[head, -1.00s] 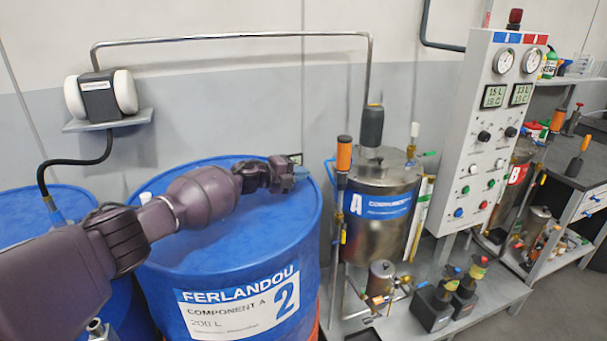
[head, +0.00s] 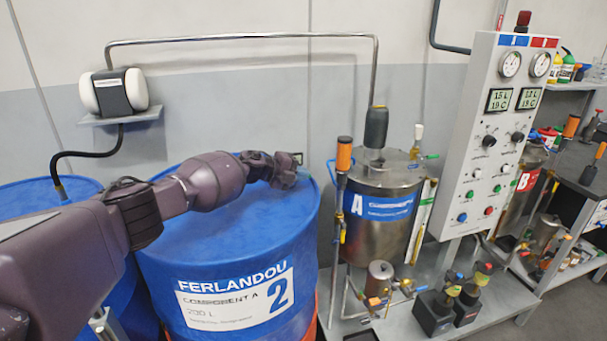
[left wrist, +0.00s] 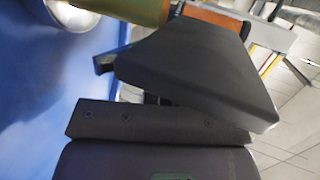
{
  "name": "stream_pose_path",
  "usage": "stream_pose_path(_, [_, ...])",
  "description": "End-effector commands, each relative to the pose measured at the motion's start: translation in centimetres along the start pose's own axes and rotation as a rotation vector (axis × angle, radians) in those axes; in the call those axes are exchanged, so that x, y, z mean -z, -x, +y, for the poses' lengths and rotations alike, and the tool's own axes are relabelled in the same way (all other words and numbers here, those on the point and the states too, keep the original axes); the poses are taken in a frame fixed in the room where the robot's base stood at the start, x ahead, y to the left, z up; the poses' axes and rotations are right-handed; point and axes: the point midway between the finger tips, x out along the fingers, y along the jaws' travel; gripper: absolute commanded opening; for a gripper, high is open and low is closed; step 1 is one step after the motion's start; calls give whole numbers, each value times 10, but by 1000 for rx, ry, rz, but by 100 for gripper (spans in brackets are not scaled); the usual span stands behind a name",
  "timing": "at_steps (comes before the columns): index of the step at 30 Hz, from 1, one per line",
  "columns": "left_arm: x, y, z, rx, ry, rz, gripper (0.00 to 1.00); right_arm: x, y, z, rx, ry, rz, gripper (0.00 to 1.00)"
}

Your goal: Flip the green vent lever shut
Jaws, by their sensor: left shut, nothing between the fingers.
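A small green lever (head: 430,156) sticks out to the right at the lid of steel tank A (head: 376,236), below a white-topped fitting (head: 418,135). It is too small for me to tell its exact angle. My left gripper (head: 288,171) is shut and empty, over the right part of the blue drum top and to the left of the tank, well apart from the lever. In the left wrist view its dark fingers (left wrist: 195,80) fill the middle, and the lever cannot be made out. My right gripper is not in view.
The blue drum (head: 228,245) stands below my left arm. An orange-topped post (head: 344,155) rises between the gripper and the tank. A dark-capped cylinder (head: 376,127) stands on the lid. A grey control panel (head: 497,140) is to the right, with small pumps (head: 435,308) low in front.

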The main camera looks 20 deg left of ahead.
Motion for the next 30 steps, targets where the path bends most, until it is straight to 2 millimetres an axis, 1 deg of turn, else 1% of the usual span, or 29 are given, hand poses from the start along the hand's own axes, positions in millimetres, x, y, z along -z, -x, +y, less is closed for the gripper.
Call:
stream_pose_path(6, [0, 3, -11, 2, -1, 1, 0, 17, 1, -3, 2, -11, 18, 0])
stream_pose_path(12, [0, 5, -16, 2, -1, 1, 0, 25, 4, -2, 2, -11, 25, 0])
stream_pose_path(20, [0, 5, -15, 2, -1, 2, 0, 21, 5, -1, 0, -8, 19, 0])
stream_pose_path(26, [0, 5, -15, 2, -1, 1, 0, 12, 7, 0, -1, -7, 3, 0])
stream_pose_path(30, [-1, 9, -22, 2, 0, 2, 0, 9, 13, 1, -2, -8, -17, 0])
